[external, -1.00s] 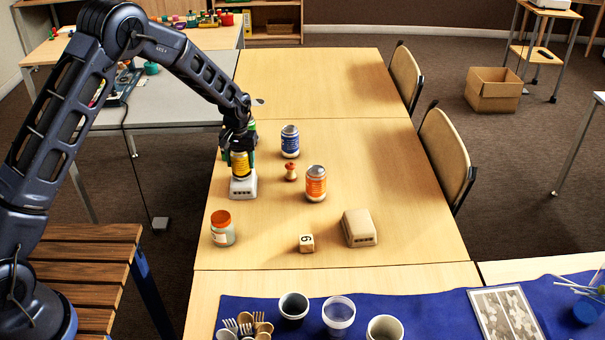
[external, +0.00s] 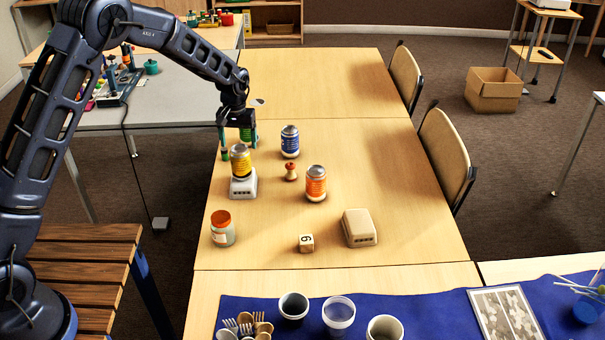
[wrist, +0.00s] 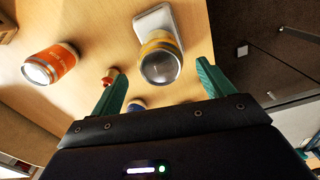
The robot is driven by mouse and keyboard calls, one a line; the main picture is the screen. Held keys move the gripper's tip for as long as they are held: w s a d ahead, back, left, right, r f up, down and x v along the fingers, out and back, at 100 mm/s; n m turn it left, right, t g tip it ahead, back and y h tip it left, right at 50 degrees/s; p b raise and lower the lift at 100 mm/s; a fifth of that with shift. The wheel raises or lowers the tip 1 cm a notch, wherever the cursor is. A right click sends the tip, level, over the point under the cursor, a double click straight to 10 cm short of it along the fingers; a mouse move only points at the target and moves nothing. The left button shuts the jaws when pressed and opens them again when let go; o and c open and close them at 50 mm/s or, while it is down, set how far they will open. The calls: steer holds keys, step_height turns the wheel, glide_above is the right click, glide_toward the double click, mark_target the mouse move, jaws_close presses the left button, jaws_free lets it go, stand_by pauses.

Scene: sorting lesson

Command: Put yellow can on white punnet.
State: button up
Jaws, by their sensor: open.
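The yellow can (external: 240,161) stands upright on the white punnet (external: 243,184), which lies upside down on the table. In the wrist view, the yellow can (wrist: 160,58) shows its grey lid, with part of the white punnet (wrist: 150,20) behind it. My gripper (external: 238,147) is open and empty, behind and above the can. In the wrist view its green fingers (wrist: 160,85) are spread apart, clear of the can.
A blue can (external: 290,141), a wooden peg-like piece (external: 291,171) and an orange can (external: 316,184) stand to the right. The table's right side is clear.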

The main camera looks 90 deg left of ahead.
steer(key=shift+r, duration=2.15)
steer(key=shift+w+d+r, duration=0.1)
steer(key=w+d+r+m+t, duration=0.1)
steer(key=w+d+r+m, duration=0.2)
steer(key=d+r, duration=0.8)
steer(key=w+d+r+m, duration=0.25)
steer(key=d+r, duration=0.55)
steer(key=d, duration=0.7)
steer(key=s+d+r+m+t, duration=0.1)
steer(key=s+d+r+m, duration=0.2)
steer(key=d, duration=0.7)
steer(key=s+d+r+m+t, duration=0.1)
steer(key=s+d+r, duration=0.25)
steer(key=d, duration=0.55)
steer(key=s+d+m+t, duration=0.1)
steer(key=s+d+m, duration=0.5)
steer(key=s+d, duration=1.2)
steer(key=shift+d+m+t, duration=0.3)
steer(key=shift+m, duration=0.05)
